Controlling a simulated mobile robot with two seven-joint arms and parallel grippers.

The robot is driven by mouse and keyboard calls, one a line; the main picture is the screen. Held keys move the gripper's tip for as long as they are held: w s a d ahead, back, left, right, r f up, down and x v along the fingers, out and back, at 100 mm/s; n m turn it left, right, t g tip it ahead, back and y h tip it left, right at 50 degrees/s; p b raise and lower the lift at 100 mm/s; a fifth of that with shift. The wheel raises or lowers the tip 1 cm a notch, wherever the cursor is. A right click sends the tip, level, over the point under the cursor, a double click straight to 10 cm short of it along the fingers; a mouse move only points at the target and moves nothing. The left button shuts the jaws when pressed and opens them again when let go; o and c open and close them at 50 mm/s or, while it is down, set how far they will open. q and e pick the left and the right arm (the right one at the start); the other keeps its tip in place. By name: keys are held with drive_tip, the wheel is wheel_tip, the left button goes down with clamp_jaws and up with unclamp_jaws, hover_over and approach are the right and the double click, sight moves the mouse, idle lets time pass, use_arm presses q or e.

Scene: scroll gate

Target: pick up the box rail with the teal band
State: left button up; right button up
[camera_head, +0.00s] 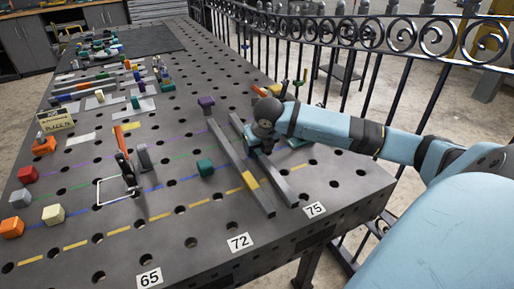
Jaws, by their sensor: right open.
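Two long grey box rails lie side by side on the perforated dark table. The left rail (232,158) has a yellow band (250,180) near its front end. The right rail (280,184) runs under my right gripper, and a teal patch, apparently its band, shows at the gripper. My right gripper (262,148) is open, low over the middle of this right rail. The wrist hides part of the rail, and I cannot tell whether the fingers touch it. My left gripper is not in view.
A teal block (205,168) sits left of the rails, and a purple-topped piece (206,102) stands near the left rail's far end. An orange-handled clamp (124,160) stands further left. Coloured cubes (53,215) lie at the left edge. A black scroll fence (340,45) runs along the right side.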

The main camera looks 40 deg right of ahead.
drive_tip(key=shift+w+d+f, duration=0.1)
drive_tip(key=shift+w+f, duration=0.1)
drive_tip(key=shift+f, duration=0.3)
clamp_jaws()
drive_tip(key=shift+r, duration=0.1)
